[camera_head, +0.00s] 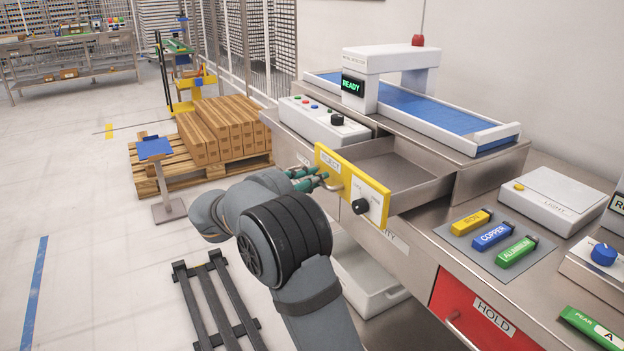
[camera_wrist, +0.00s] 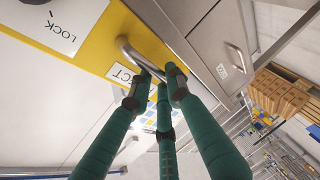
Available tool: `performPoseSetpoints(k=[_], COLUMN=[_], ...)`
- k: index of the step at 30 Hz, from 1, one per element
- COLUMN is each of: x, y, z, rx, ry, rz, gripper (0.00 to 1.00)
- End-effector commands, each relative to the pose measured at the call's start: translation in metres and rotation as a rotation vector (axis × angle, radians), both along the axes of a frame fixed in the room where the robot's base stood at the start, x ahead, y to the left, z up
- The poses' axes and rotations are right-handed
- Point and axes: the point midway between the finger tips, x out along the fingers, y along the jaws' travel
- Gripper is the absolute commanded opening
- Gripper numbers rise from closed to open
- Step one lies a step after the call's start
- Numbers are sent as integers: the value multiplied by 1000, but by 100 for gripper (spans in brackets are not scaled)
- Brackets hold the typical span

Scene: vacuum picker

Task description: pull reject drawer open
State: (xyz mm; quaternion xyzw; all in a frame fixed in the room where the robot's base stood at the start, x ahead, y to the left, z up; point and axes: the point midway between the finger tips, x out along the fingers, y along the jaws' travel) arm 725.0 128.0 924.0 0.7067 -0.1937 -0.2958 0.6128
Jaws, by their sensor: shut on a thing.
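The reject drawer (camera_head: 400,170) stands open, pulled out of the steel counter, and its grey tray looks empty. Its yellow front (camera_head: 374,190) carries a REJECT label, a metal bar handle and a black knob (camera_head: 360,206) on a white LOCK plate. My gripper (camera_head: 318,181) has green fingers and is shut on the handle at the left part of the front. In the wrist view, the fingers (camera_wrist: 158,90) close around the bar handle (camera_wrist: 140,60), and the yellow front (camera_wrist: 95,45) fills the upper left.
A white scanner arch (camera_head: 362,80) reading READY stands over a blue belt (camera_head: 430,108) behind the drawer. A button panel (camera_head: 322,120) is to its left. Yellow, blue and green blocks (camera_head: 492,236) lie on the counter at right. A red HOLD drawer (camera_head: 475,315) is lower right. A pallet of boxes (camera_head: 220,130) stands left.

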Motion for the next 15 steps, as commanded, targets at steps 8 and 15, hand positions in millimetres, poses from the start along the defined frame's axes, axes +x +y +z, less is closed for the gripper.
performPoseSetpoints(k=[8,15], x=[0,-3], y=[-1,3], z=[0,1], rx=[0,1], ry=[0,-1], rz=[-2,1], gripper=[26,26])
